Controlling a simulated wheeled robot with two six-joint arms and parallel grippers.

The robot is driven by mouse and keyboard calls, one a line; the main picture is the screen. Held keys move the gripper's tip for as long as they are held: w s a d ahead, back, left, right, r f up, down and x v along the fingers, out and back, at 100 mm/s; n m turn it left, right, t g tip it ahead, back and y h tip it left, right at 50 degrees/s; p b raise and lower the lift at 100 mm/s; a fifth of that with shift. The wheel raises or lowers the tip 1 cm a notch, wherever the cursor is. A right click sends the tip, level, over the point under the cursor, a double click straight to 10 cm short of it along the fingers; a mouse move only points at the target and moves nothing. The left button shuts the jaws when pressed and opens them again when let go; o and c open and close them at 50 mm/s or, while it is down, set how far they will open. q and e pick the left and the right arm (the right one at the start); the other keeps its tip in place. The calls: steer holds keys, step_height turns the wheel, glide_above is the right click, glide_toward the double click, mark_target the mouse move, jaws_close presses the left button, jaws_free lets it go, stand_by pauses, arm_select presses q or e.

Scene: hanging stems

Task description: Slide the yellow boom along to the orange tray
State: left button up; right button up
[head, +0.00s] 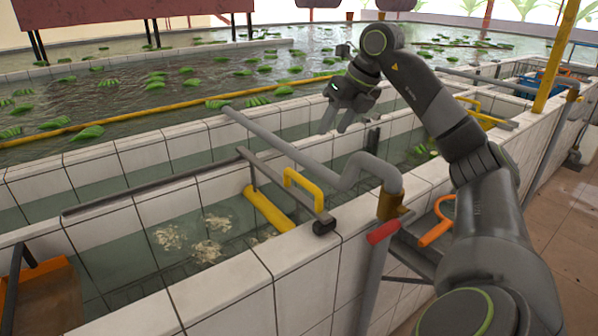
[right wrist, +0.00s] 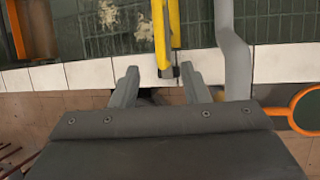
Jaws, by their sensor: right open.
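The yellow boom (head: 268,208) lies across the near water channel, under a dark crossbar with a raised yellow handle (head: 303,184). Boom (right wrist: 159,35) and handle (right wrist: 174,22) also show at the top of the right wrist view. The orange tray (head: 42,296) is at the lower left of the head view, partly cut off; an orange part (right wrist: 39,28) shows at the upper left of the wrist view. My right gripper (head: 335,124) is open and empty. In the wrist view its fingertips (right wrist: 160,75) point toward the handle, apart from it. My left gripper is out of view.
A grey bent pipe (head: 310,162) runs beside the handle. An orange ring-shaped tool (head: 437,233) and a red-ended pipe (head: 382,232) stand at the near wall. Pale clumps (head: 207,249) float in the channel, left of the boom. Green bunches float in the far pond.

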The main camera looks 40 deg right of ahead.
glide_toward(305, 179)
steer(key=p+x, duration=0.2)
steer(key=x, duration=0.5)
steer(key=shift+w+f, duration=0.2)
steer(key=shift+f, duration=0.1)
steer(key=shift+w+f, duration=0.15)
steer(key=shift+f, duration=0.15)
steer(key=shift+a+f, duration=0.1)
steer(key=shift+f, duration=0.05)
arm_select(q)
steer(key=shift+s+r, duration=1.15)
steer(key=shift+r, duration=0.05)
arm_select(e)
jaws_close()
